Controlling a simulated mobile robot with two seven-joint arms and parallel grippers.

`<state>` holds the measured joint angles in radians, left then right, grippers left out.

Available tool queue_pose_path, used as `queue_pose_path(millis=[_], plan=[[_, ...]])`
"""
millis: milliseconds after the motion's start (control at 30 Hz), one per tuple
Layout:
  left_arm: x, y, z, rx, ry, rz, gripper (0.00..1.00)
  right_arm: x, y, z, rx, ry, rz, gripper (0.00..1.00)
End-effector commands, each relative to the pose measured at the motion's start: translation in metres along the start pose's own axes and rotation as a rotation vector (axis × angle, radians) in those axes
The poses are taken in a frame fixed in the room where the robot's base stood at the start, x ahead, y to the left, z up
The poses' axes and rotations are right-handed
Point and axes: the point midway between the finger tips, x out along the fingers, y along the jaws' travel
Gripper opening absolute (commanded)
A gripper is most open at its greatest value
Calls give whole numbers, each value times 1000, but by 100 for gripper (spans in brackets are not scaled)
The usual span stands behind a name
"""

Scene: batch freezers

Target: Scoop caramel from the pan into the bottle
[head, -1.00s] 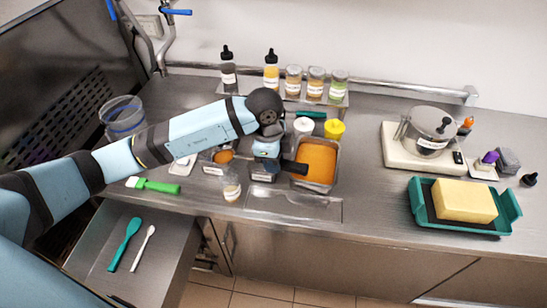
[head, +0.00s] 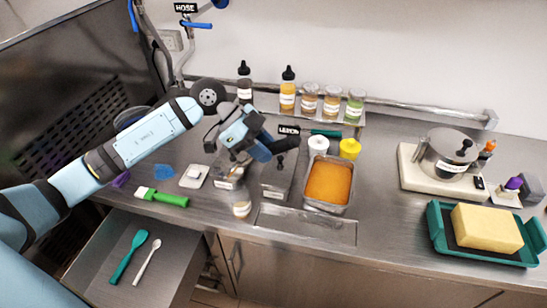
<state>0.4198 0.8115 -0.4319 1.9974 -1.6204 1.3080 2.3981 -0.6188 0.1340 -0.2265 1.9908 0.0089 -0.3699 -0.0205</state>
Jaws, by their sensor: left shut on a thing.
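The metal pan (head: 347,208) of orange caramel sits on the steel counter near its front edge. My left gripper (head: 262,150) is left of the pan, above the small metal containers. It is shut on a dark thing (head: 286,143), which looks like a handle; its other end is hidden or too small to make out. A dark-capped bottle (head: 288,96) with yellow contents and a dark bottle (head: 244,90) stand on the back shelf. I cannot tell which bottle the task means. My right gripper is not in view.
Small jars (head: 331,106) stand on the shelf. A white-lidded (head: 318,145) and a yellow-lidded container (head: 349,148) stand behind the pan. A small cup (head: 241,207) is at the front edge. A scale (head: 415,180) and a teal tray (head: 440,235) are at right. An open drawer (head: 180,258) is front left.

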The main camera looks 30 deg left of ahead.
Motion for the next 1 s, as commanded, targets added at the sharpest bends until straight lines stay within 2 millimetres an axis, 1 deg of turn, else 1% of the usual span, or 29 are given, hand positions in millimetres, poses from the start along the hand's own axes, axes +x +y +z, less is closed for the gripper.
queue_pose_path(millis=[100,500,733,1000], plan=[[-12,0,2,-4,85,0,1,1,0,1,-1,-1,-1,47],[-46,0,17,-5,364,0,1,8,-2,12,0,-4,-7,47],[-56,0,20,-2,445,1,1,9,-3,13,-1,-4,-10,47],[-59,0,20,-1,459,0,1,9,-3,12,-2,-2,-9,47]])
